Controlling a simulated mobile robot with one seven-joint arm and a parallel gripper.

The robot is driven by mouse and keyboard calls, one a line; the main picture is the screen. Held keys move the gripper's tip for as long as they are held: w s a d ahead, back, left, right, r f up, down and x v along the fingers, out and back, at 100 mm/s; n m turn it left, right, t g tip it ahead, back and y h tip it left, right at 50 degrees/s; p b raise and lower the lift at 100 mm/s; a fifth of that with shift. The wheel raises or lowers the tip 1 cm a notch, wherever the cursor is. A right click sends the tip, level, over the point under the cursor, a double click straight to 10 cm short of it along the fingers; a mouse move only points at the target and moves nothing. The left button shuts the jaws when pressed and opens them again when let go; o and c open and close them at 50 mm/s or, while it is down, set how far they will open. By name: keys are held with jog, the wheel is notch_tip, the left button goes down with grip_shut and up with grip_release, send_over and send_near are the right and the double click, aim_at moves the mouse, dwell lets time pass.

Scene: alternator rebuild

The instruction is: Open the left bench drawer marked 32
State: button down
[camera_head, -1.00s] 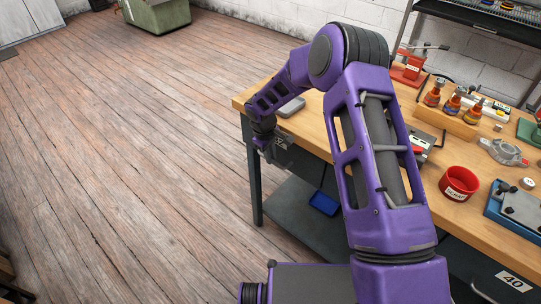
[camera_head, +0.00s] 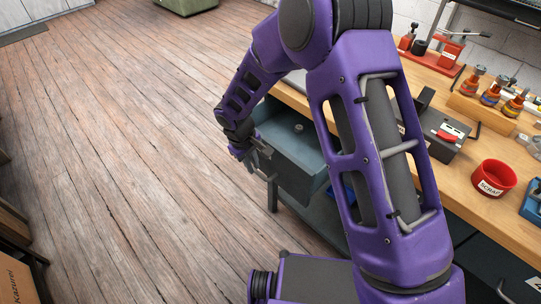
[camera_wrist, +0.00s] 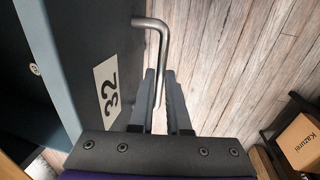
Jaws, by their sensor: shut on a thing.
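The left bench drawer (camera_head: 290,165) is pulled out from the bench, and its grey inside shows in the head view. A small round thing lies in it near the back. In the wrist view its front (camera_wrist: 85,45) carries a white label marked 32 (camera_wrist: 107,90). A bent metal bar handle (camera_wrist: 162,38) stands out from that front. My gripper (camera_wrist: 163,78) is shut on the handle, with a finger on each side of the bar. In the head view my gripper (camera_head: 256,158) is at the drawer's front, partly hidden by my wrist.
The wooden bench top (camera_head: 455,165) holds a red SCRAP cup (camera_head: 493,178), several small bottles in a wooden block (camera_head: 490,100) and a red tool (camera_head: 430,50). A blue thing shows below the drawer. Cardboard boxes (camera_head: 14,272) stand at the left edge. The plank floor before the drawer is clear.

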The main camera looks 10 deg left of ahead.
jog(key=s+a+b, duration=0.1)
jog(key=s+a, duration=0.3)
jog(key=s, duration=0.2)
jog(key=shift+a+b, duration=0.3)
jog(key=shift+b, duration=0.05)
jog(key=c, duration=0.9)
grip_release()
jog(key=r+p, duration=0.1)
jog(key=r, duration=0.4)
jog(key=s+a+r+p, duration=0.1)
jog(key=r, duration=0.5)
jog(key=s+a+r, duration=0.1)
jog(key=r, duration=0.5)
jog(key=shift+s+r+p, duration=0.1)
jog(key=shift+s+p, duration=0.15)
jog(key=shift+p, duration=0.15)
jog(key=shift+s, duration=0.1)
